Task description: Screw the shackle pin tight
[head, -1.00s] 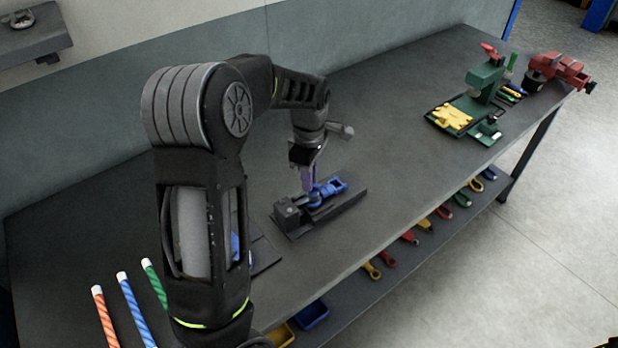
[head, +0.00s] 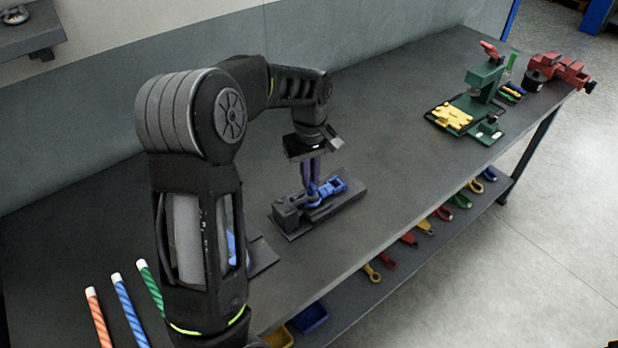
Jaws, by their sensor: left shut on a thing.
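A blue shackle (head: 332,187) lies in a dark grey holding fixture (head: 290,217) on the bench. My left gripper (head: 313,189) points down over the fixture, its purple-grey fingers shut on a small part at the left end of the shackle, where the pin sits. The fingers hide most of the pin, so its thread and how deep it sits cannot be seen. My right gripper is not in view.
The dark workbench (head: 400,130) is clear between the fixture and a green press (head: 486,82) with yellow parts. A red vise (head: 560,72) stands at the far right end. Striped ropes (head: 125,310) lie at front left. Coloured shackles (head: 409,238) line the lower shelf.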

